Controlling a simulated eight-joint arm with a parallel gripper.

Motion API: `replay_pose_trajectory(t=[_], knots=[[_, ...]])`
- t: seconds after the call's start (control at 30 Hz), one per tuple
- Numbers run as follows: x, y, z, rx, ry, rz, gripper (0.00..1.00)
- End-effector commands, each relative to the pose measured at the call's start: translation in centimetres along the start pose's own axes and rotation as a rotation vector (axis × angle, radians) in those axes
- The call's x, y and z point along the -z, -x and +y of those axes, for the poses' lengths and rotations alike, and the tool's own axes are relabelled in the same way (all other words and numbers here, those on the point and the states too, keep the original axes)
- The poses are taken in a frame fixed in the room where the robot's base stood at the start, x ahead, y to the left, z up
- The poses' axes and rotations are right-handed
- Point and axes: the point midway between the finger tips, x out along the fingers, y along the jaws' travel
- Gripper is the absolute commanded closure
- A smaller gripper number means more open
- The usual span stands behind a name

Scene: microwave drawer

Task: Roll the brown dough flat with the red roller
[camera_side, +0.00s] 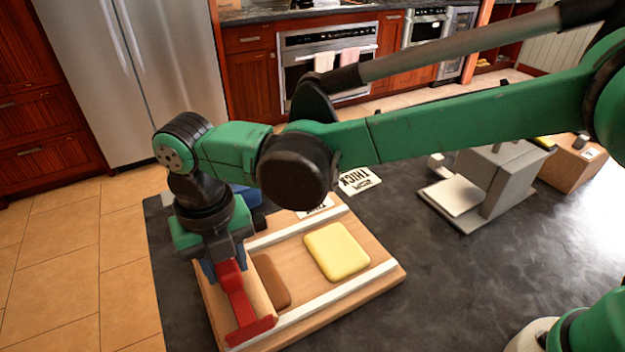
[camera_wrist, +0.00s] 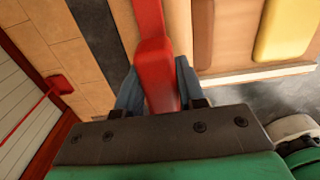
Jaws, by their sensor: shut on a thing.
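The red roller has a red handle frame (camera_side: 235,290) and a wooden cylinder (camera_side: 259,297) at the left side of the wooden board (camera_side: 375,271). My gripper (camera_side: 224,268) is shut on the roller's handle, which also shows between the blue fingers in the wrist view (camera_wrist: 158,75). The brown dough (camera_side: 271,281) lies on the board just right of the cylinder, partly hidden by it. It also shows in the wrist view (camera_wrist: 203,35). I cannot tell whether the cylinder touches the dough. A yellow dough slab (camera_side: 337,251) lies farther right on the board.
White rails (camera_side: 340,303) run along two sides of the board. Cards reading "THICK" (camera_side: 358,181) lie behind it. A grey metal device (camera_side: 490,185) and a brown box (camera_side: 571,165) stand at the right. The dark counter between is clear.

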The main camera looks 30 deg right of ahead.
Motion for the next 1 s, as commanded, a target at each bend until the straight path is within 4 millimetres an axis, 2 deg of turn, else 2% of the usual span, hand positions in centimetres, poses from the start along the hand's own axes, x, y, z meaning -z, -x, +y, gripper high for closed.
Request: replay_pose_trajectory(t=[1.0], knots=[[0.0,0.0,-2.1,0.0,-0.001,0.0,1.0]])
